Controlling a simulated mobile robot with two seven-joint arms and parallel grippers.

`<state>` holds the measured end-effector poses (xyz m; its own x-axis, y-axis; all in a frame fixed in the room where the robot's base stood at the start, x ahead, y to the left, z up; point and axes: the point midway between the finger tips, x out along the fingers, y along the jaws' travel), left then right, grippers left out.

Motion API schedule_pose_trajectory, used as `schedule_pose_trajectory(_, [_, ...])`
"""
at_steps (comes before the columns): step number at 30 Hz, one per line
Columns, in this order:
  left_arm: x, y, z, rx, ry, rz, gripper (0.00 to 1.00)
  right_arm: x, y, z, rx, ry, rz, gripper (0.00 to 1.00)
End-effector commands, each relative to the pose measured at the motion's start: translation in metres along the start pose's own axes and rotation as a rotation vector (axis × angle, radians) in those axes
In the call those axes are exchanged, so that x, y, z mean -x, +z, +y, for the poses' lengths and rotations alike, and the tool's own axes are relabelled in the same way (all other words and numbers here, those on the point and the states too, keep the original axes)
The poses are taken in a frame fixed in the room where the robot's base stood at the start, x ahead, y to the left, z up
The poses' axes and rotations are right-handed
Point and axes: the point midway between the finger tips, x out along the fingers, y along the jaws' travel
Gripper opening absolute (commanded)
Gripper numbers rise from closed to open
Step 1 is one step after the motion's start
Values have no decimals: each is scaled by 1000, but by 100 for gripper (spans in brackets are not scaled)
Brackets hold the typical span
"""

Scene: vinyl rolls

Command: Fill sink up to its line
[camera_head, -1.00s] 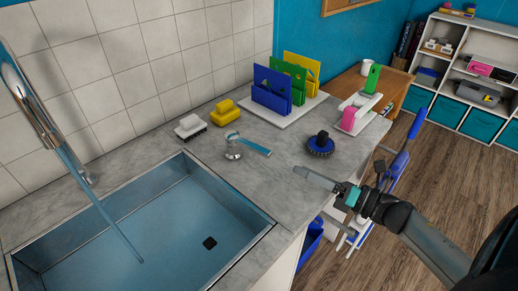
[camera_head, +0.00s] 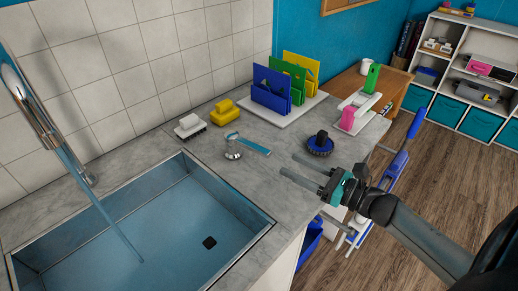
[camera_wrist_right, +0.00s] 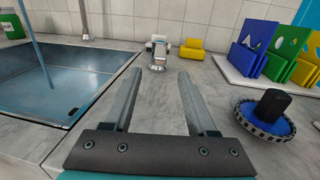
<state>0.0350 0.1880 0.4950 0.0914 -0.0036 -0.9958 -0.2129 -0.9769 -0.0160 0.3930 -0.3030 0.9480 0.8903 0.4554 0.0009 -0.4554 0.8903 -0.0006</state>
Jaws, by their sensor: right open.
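The sink (camera_head: 185,205) is a rectangular basin set in the grey counter at the lower left of the head view. A blue stream of water (camera_head: 108,220) runs down into it from the chrome faucet (camera_head: 30,110). A dark square drain (camera_head: 209,243) shows on the bottom; I cannot make out a fill line or the water level. The tap lever (camera_head: 250,146), chrome with a blue handle, stands right of the sink. In the right wrist view the lever (camera_wrist_right: 158,62) is ahead, between my fingertips. My right gripper (camera_head: 289,166) is open and empty, right of the lever, apart from it.
A round blue brush (camera_head: 320,144) is on the counter near my right gripper. A white brush (camera_head: 190,127) and yellow sponge (camera_head: 224,112) lie behind the lever. Coloured boards (camera_head: 271,92) stand in a rack at the back. Bare counter lies between gripper and lever.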

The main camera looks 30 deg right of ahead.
Motion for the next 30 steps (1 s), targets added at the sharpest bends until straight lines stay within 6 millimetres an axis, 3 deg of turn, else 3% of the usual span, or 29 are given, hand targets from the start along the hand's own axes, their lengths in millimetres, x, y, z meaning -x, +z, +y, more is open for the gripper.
schedule_pose_trajectory(6, [-1, 0, 0, 0, 0, 0, 100, -37, 1, 0, 2, 2, -2, 57])
schedule_pose_trajectory(18, [-2, 0, 0, 0, 0, 0, 100, -92, 1, 0, 0, 0, -1, 57])
schedule_pose_trajectory(30, [-2, 0, 0, 0, 0, 0, 100, -111, 0, 0, -1, -1, 1, 57])
